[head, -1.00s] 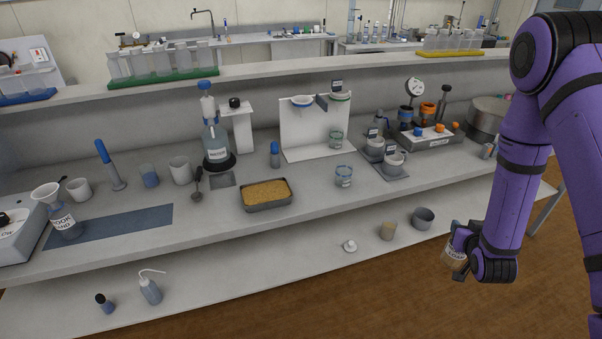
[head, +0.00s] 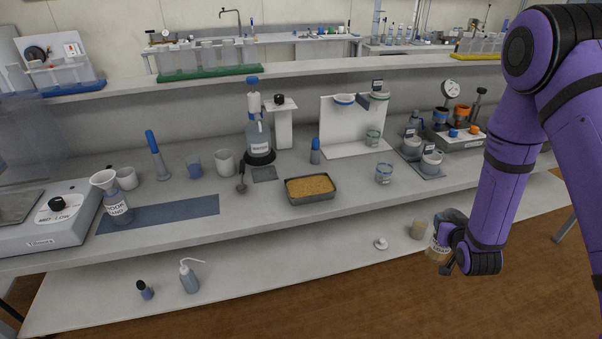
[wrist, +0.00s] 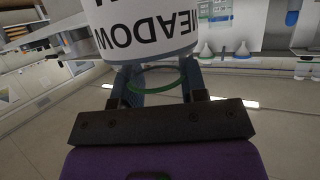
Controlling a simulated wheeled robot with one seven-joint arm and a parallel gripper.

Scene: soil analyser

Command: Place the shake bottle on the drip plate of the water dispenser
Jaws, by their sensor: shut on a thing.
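The shake bottle (head: 438,251) with tan contents is in my gripper (head: 449,250), held out in front of the bench's lower shelf at the right. In the wrist view the white label of the bottle (wrist: 140,28) reads MEADOW, and the fingers of my gripper (wrist: 158,88) are shut on it from both sides. The water dispenser (head: 258,138) stands well to the left on the worktop, a clear bottle with a blue top on a black base. The drip plate (head: 264,174), a dark grey square in front of its base, is bare.
A blue mat (head: 170,212) holds a bottle labelled MOOR SAND (head: 117,205). A blue-capped tube (head: 315,152) stands behind the tray. The lower shelf (head: 300,265) juts out in front.

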